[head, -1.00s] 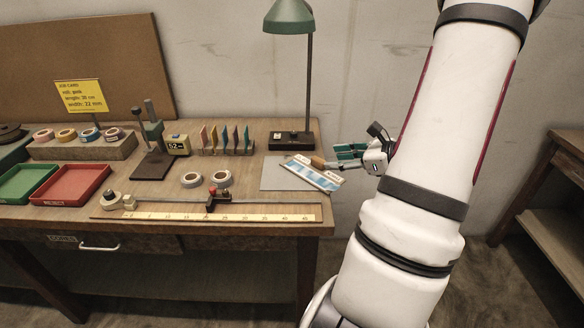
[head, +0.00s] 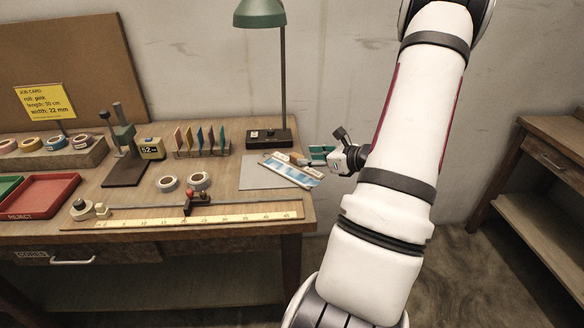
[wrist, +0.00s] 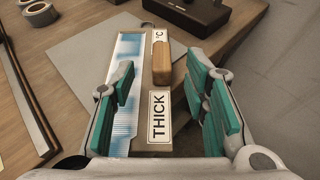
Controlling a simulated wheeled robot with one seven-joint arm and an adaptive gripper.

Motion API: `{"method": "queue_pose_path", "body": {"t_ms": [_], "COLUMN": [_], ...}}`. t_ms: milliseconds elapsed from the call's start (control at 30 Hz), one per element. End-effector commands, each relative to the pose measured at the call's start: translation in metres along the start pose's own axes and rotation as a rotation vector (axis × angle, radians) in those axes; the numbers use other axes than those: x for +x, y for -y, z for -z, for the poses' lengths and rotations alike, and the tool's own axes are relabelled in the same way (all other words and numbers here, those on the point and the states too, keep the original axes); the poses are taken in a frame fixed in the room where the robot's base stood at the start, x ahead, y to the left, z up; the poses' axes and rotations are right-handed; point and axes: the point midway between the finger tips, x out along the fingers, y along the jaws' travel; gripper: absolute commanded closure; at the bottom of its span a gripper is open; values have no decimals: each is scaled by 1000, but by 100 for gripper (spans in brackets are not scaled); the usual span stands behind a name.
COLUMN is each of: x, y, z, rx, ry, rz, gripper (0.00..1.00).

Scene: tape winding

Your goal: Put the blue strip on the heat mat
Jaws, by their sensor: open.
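A flat board (head: 292,171) with a blue-and-white strip along it lies on a grey sheet (head: 255,178). In the wrist view the blue-and-white strip (wrist: 127,82) runs beside a wooden handle (wrist: 161,63) and labels reading "THICK" and "°C". My gripper (wrist: 160,82) is open and empty, its green fingers either side of the board's near part, with the handle ahead between them. My gripper (head: 318,153) is at the board's right end in the head view. Several coloured strips stand in a rack, a blue one (head: 211,138) among them. I cannot tell which thing is the heat mat.
A lamp (head: 268,135) stands behind the grey sheet. Two tape rolls (head: 198,181) and a long ruler (head: 200,219) lie to the left and in front. A red tray (head: 38,193) is at far left. Another bench (head: 550,165) stands at right.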

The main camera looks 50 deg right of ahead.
Motion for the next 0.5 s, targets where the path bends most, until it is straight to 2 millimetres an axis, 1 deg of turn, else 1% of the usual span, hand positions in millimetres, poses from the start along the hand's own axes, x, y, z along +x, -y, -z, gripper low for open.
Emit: {"method": "queue_pose_path", "body": {"t_ms": [200,300,500], "x": [32,43,45], "y": [2,2,2], "z": [-2,-2,-2], "rx": [0,-1,0], "ry": [2,1,1], "rz": [-3,-2,0], "gripper": [58,58,58]}}
